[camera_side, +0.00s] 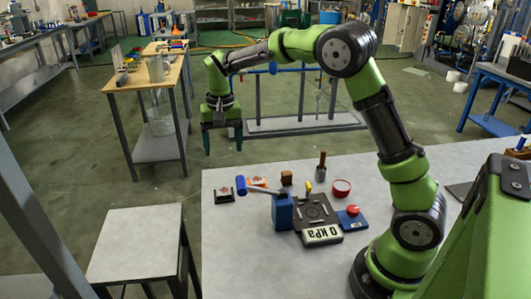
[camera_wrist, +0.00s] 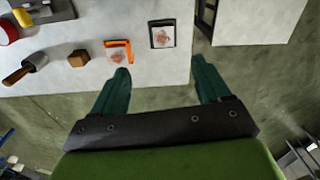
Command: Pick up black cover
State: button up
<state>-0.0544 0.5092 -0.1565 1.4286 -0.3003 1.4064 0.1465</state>
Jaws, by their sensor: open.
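A small black square frame, which looks like the black cover (camera_side: 241,187), lies flat near the table's far left corner. In the wrist view the black cover (camera_wrist: 162,33) shows a pale, reddish-marked middle and lies ahead of the fingers, near the table edge. An orange frame (camera_wrist: 118,50) lies to its left, apart from it. My gripper (camera_side: 222,151) is open and empty, fingers pointing down, held beyond the table's far edge and above the floor. In the wrist view my gripper (camera_wrist: 160,67) has its green fingers apart with nothing between them.
On the grey table (camera_side: 235,260) stand a blue container (camera_side: 282,212) with a blue-ended bar, a "0 kPa" display (camera_side: 322,235), a dark plate (camera_side: 316,211), a red button (camera_side: 353,210), a red ring (camera_side: 341,188) and a brown block (camera_side: 286,177). The table's front left is clear.

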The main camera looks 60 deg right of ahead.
jog(key=w+r, duration=0.1)
jog(key=w, duration=0.1)
jog(key=m, duration=0.1)
send_over(223, 190)
jog(key=f, duration=1)
jog(key=shift+d+f, duration=0.2)
jog(key=shift+f, duration=0.1)
jog(key=shift+s+a+f, duration=0.1)
jog(key=shift+f, duration=1.35)
jog(key=shift+s+a+f, duration=0.1)
jog(key=shift+f, duration=1.35)
jog(key=shift+w, duration=0.1)
jog(key=shift+c, duration=0.4)
